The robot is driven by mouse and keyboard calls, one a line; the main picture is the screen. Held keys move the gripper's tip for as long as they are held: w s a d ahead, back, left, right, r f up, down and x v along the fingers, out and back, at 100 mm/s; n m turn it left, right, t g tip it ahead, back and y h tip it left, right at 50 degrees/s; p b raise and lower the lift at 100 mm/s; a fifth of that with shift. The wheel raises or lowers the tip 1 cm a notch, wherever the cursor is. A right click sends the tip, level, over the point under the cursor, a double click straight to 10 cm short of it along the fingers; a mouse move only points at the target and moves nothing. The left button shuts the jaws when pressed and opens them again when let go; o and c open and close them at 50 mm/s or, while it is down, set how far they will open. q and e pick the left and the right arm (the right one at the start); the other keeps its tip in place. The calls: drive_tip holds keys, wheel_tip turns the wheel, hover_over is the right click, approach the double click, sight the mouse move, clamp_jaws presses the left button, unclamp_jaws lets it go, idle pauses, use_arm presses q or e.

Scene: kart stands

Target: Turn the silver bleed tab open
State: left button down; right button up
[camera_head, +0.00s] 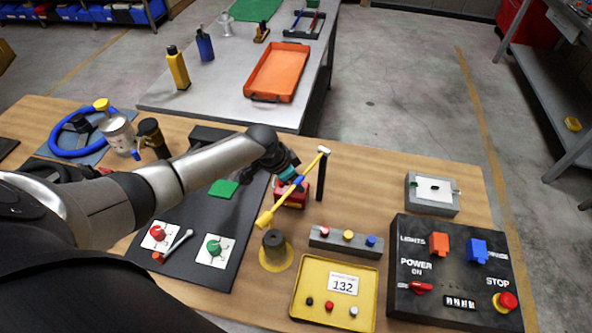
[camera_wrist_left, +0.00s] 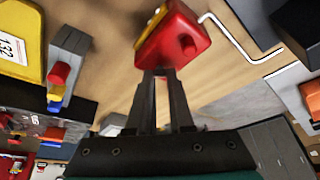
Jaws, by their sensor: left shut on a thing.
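My left gripper (camera_head: 291,181) reaches over the bench from the left. In the left wrist view its two fingers (camera_wrist_left: 162,74) are close together, with their tips at the lower edge of a red block (camera_wrist_left: 178,42). The gripper is shut on this red block, which also shows in the head view (camera_head: 293,198). A yellow bar (camera_head: 273,209) slants past the block and the gripper. I cannot single out a silver bleed tab for certain; the fingertips or the block may hide it. A thin silver bent rod (camera_wrist_left: 232,38) shows right of the block. My right gripper is not in view.
A black post (camera_head: 320,180) with a pale top stands close right of the gripper. In front are a button bar (camera_head: 345,252), a yellow tray (camera_head: 305,300) and a dark cylinder (camera_head: 274,244). A black control box (camera_head: 455,270) is at right. Bare wood lies behind the button bar.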

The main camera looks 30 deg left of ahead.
use_arm(q)
drive_tip(key=shift+n+t+y+p, duration=0.3)
drive_tip(key=shift+n+y+p, duration=0.1)
drive_tip(key=shift+n+p, duration=0.85)
drive_tip(key=c, duration=0.8)
unclamp_jaws()
drive_tip(key=shift+s+r, duration=0.1)
drive_tip(key=shift+r, duration=0.05)
drive_tip(key=p+v, duration=0.2)
drive_tip(key=v, duration=1.3)
